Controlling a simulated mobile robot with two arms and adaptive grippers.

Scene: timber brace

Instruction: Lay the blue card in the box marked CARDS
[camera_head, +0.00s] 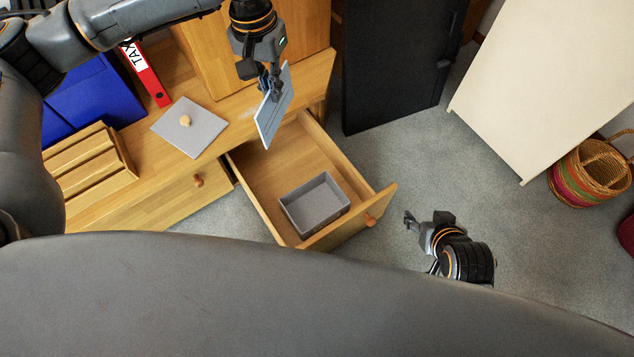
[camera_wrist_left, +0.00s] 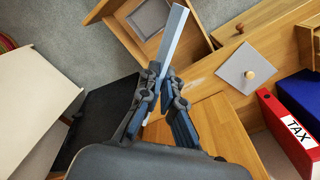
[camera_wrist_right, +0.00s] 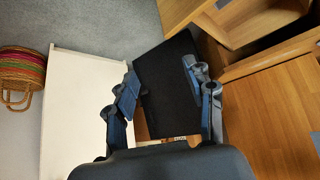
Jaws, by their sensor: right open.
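The pale blue card (camera_head: 273,110) is a thin flat panel, held tilted on edge above the cabinet top and the back of the open drawer. My left gripper (camera_head: 270,84) is shut on its upper part; the left wrist view shows the card (camera_wrist_left: 168,45) edge-on between the fingers (camera_wrist_left: 161,80). A grey open box (camera_head: 314,204) sits in the front of the drawer (camera_head: 262,165) and looks empty; no marking on it can be read. My right gripper (camera_head: 411,222) is open and empty over the floor, right of the drawer.
A grey lid with a wooden knob (camera_head: 188,127) lies on the cabinet top. Beside it are a red TAX binder (camera_head: 147,75), a blue box (camera_head: 85,98) and a slatted wooden holder (camera_head: 90,165). A dark cabinet (camera_head: 390,65), a cream panel (camera_head: 555,75) and a basket (camera_head: 590,180) stand right.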

